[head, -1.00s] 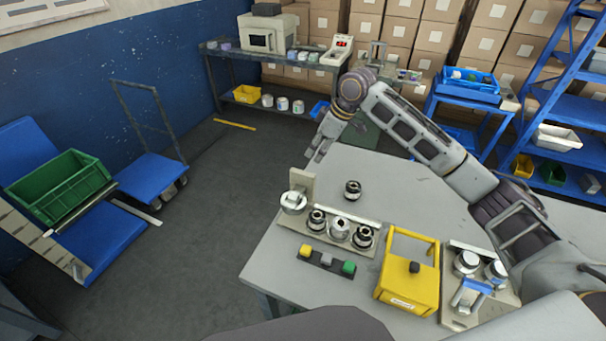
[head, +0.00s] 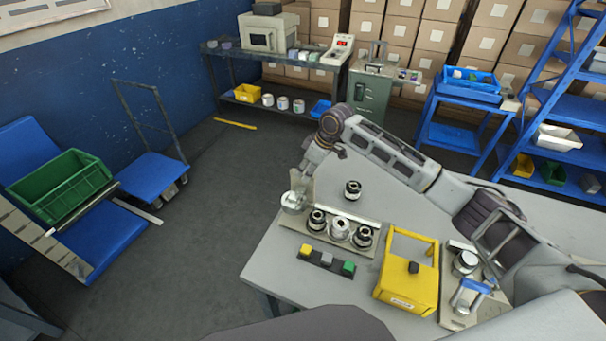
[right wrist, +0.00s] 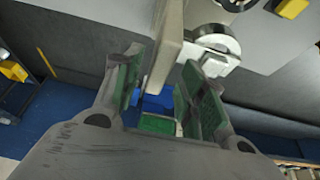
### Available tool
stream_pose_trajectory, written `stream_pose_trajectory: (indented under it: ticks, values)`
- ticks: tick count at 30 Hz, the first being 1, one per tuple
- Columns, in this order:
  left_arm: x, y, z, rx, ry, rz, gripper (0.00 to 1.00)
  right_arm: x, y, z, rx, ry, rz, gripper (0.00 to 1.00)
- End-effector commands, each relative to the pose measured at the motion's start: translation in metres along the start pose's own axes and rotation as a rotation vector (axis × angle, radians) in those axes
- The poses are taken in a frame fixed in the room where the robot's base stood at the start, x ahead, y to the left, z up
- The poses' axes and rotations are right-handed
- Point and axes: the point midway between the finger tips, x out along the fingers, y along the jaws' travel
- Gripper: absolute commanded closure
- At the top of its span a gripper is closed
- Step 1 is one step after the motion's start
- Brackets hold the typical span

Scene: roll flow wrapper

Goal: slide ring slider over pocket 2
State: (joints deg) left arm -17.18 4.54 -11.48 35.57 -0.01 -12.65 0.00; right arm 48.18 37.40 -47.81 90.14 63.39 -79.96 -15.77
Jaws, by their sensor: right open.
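The fixture (head: 365,250) lies on the grey table with a row of dark, silver-topped round parts in its pockets; the middle part (head: 339,230) looks brighter. A silver ring, apparently the ring slider (head: 293,202), is at the fixture's left end beside a cream upright plate (head: 308,187). My right gripper (head: 299,180) is above and behind this ring, partly covering the plate. In the right wrist view, the open fingers (right wrist: 163,95) with green pads are close to the ring's white tab (right wrist: 203,62) and the plate (right wrist: 170,42). Contact cannot be told. My left gripper is not seen.
A loose round part (head: 353,190) stands behind the fixture. A button strip (head: 327,260) lies in front. A yellow frame box (head: 410,285) and another fixture with a blue-handled part (head: 470,290) stand to the right. The table behind the loose part is clear.

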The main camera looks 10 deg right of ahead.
Motion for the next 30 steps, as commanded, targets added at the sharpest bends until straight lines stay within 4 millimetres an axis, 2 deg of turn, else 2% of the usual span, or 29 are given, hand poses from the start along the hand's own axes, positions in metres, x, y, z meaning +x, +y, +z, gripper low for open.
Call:
stream_pose_trajectory:
  ticks: [3,9,21,30]
  values:
    - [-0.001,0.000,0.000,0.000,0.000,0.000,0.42,0.014,-0.001,0.000,0.000,-0.001,-0.001,0.59]
    - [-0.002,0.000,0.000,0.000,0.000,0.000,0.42,0.029,-0.001,0.000,-0.001,-0.001,-0.001,0.59]
    - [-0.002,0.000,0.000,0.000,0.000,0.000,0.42,0.032,0.000,0.000,-0.001,0.000,0.000,0.60]
    - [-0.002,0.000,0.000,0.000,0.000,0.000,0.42,0.032,0.000,0.000,-0.001,0.000,0.000,0.99]
